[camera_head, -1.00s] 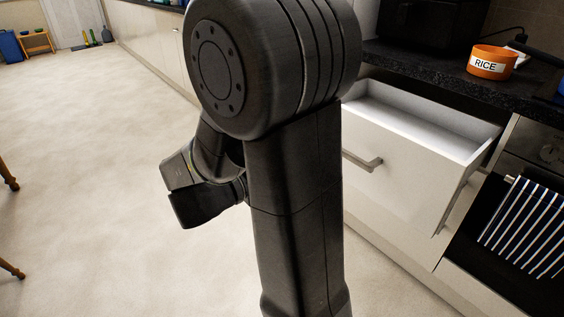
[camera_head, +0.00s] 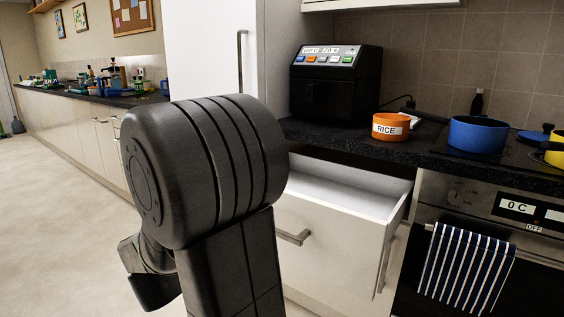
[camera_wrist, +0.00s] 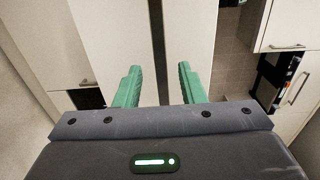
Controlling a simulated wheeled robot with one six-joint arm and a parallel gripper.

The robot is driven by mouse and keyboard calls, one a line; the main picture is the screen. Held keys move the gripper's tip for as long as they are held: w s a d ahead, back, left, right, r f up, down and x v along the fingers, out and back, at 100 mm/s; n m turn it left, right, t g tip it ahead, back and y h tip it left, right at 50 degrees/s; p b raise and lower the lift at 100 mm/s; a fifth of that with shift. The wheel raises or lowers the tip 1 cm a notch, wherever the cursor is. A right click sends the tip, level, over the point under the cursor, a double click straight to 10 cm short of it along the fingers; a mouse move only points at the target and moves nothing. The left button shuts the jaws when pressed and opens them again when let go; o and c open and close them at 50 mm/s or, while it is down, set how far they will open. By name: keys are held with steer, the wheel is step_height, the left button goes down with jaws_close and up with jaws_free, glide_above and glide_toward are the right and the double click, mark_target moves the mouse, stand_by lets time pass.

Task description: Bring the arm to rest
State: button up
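My gripper (camera_wrist: 158,88) shows in the wrist view with its two green fingers apart and nothing between them. Behind the fingers are tall pale cupboard doors with a dark gap between them. In the head view my arm is folded in the lower left and middle, in front of the cupboards. The fingers are not seen in the head view.
A white drawer (camera_head: 294,238) stands open right of my arm. A striped towel (camera_head: 466,263) hangs on the oven. Floor is clear at left.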

steer(key=shift+b+x, duration=0.4)
steer(key=shift+x, duration=2.35)
